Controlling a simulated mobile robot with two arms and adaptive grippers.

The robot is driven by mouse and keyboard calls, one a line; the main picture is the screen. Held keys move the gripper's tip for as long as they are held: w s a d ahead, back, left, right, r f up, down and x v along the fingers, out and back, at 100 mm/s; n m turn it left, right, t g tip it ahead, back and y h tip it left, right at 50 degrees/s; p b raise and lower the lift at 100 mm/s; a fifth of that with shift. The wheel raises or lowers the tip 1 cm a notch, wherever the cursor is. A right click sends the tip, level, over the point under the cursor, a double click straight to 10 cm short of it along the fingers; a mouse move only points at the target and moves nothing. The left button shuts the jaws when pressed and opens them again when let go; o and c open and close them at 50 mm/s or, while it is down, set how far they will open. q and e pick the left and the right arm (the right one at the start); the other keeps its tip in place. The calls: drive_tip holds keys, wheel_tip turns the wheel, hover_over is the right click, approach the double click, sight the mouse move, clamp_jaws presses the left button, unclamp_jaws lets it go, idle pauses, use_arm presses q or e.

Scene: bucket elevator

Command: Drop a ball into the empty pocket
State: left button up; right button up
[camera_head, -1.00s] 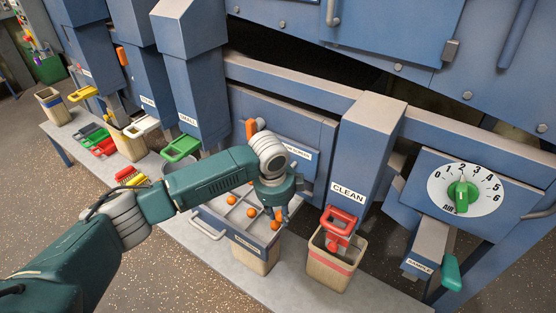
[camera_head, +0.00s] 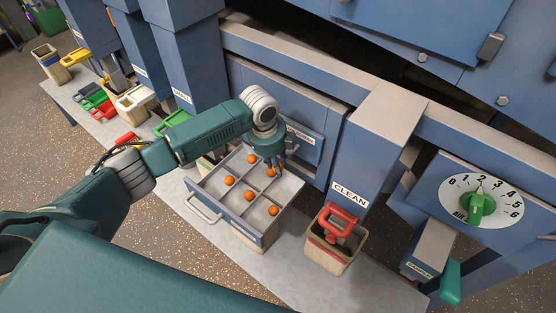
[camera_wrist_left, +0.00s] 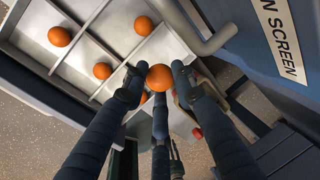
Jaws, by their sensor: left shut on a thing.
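The pulled-out drawer (camera_head: 225,218) is a metal tray with dividers and a blue front. Orange balls lie in it: one at the back left (camera_head: 251,159), one at the left (camera_head: 229,180), one in the middle (camera_head: 249,195) and one at the front right (camera_head: 273,210). My left gripper (camera_head: 272,170) is over the back right part of the drawer. In the left wrist view its fingers are shut around an orange ball (camera_wrist_left: 158,78). Another ball shows partly behind a finger. A pocket near the gripper shows bare floor (camera_head: 287,185). My right gripper is out of view.
A blue column labelled CLEAN (camera_head: 375,140) stands right of the drawer, with a red-handled part over a bin (camera_head: 328,260). A dial (camera_head: 480,200) is farther right. The blue machine panel (camera_head: 290,105) is close behind the drawer. Bins and coloured scoops stand at left.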

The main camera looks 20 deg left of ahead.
use_arm(q)
wheel_tip(320, 180, down, 4)
drive_tip(key=b, duration=0.3)
drive_tip(key=shift+w+f, duration=0.15)
drive_tip(key=shift+f, duration=0.05)
drive_tip(key=o, duration=1)
drive_tip(key=shift+r, duration=0.1)
drive_tip(key=r, duration=0.4)
drive_tip(key=s+a+r, duration=0.1)
drive_tip(key=r, duration=0.2)
drive_tip(key=s+r, duration=0.1)
drive_tip(key=r, duration=0.3)
drive_tip(key=shift+a+r, duration=0.15)
drive_tip(key=shift+r, duration=0.15)
drive_tip(key=shift+f, duration=0.1)
